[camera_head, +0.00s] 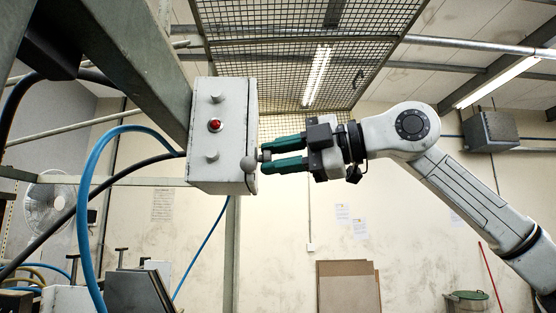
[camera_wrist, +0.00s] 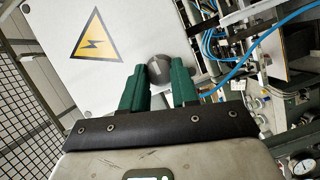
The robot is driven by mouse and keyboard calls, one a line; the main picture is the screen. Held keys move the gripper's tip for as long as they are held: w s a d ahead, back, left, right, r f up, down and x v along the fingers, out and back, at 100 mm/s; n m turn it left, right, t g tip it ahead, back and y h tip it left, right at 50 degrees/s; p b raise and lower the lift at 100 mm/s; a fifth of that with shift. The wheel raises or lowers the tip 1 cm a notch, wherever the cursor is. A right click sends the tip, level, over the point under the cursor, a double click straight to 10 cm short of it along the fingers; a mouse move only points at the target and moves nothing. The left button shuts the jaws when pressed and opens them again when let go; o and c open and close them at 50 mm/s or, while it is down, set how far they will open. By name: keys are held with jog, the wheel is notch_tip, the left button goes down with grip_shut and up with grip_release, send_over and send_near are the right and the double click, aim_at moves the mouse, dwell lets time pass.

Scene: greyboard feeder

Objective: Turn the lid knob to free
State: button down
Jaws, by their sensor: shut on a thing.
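A pale grey box (camera_head: 222,125) hangs on a steel frame in the head view, with a red button and two light knobs on its front. A round grey knob (camera_head: 249,164) sits on the box's right side, low down. My gripper (camera_head: 268,156) has its two green fingers shut on the knob. In the wrist view the dark grey knob (camera_wrist: 159,68) lies between the tips of my gripper (camera_wrist: 158,74), against the white face of the box (camera_wrist: 150,20) with a yellow lightning-bolt sign (camera_wrist: 96,38). Part of the knob is hidden by the fingers.
Blue and black hoses (camera_head: 88,200) hang left of and below the box. A steel beam (camera_head: 135,65) runs to the box from the upper left. A wire mesh panel (camera_head: 310,55) is overhead. Boards (camera_head: 348,288) lean on the back wall.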

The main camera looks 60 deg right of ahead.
dwell(0.3)
jog(key=c, duration=0.9)
grip_release()
jog(key=shift+o, duration=0.2)
jog(key=b+v, duration=0.2)
jog(key=v, duration=0.8)
jog(key=shift+s+d+b, duration=0.2)
jog(key=shift+s+b, duration=0.15)
jog(key=shift+r, duration=0.1)
